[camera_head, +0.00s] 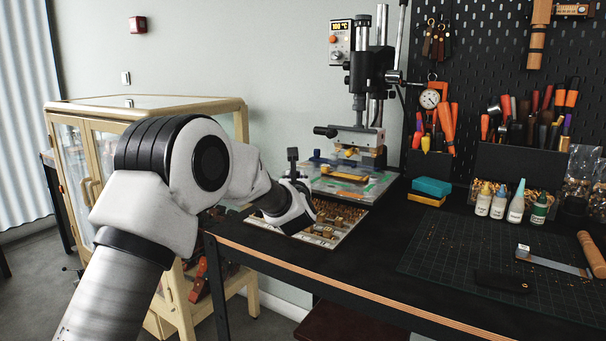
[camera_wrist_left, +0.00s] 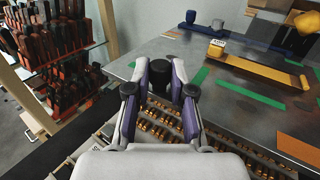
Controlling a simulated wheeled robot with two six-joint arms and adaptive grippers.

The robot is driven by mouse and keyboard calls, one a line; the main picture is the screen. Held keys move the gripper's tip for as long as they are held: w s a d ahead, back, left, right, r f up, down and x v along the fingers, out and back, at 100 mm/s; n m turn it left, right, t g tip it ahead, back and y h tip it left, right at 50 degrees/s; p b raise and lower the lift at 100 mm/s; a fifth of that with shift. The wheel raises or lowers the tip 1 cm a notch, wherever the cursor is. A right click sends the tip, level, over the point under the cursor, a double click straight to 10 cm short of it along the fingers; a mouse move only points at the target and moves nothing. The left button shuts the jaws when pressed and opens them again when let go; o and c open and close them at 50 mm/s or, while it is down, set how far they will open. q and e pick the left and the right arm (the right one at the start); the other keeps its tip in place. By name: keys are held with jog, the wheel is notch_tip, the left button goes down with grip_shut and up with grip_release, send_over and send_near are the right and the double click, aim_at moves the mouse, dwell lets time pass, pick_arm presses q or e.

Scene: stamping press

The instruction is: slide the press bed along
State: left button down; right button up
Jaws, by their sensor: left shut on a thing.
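The stamping press (camera_head: 368,90) stands at the back of the black bench. Its press bed (camera_head: 378,186) is a flat grey metal plate with green and orange strips. In the left wrist view the press bed (camera_wrist_left: 150,65) fills the upper right. My left gripper (camera_head: 300,208) is at the bed's front left side. In the wrist view its fingers (camera_wrist_left: 172,88) are shut on a black round knob (camera_wrist_left: 172,76) at the bed's near edge. The fingers hide the lower part of the knob. My right gripper is in neither view.
A tray of small brass type pieces (camera_head: 322,232) lies beneath and beside my left gripper. Blue and yellow blocks (camera_head: 432,187), several bottles (camera_head: 516,203) and a cutting mat (camera_head: 470,260) are to the right. A wooden glass cabinet (camera_head: 85,150) stands at the left.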

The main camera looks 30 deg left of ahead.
pick_arm(q)
jog(key=shift+w+d+r+p, duration=0.15)
jog(key=shift+w+p, duration=0.1)
jog(key=shift+w, duration=0.65)
jog(key=shift+w+r+p, duration=0.1)
jog(key=shift+w+p, duration=0.1)
jog(key=shift+w, duration=0.7)
jog(key=c, duration=0.9)
grip_release()
jog(key=shift+s+d+f, duration=0.1)
jog(key=shift+f, duration=0.05)
jog(key=v, duration=1.2)
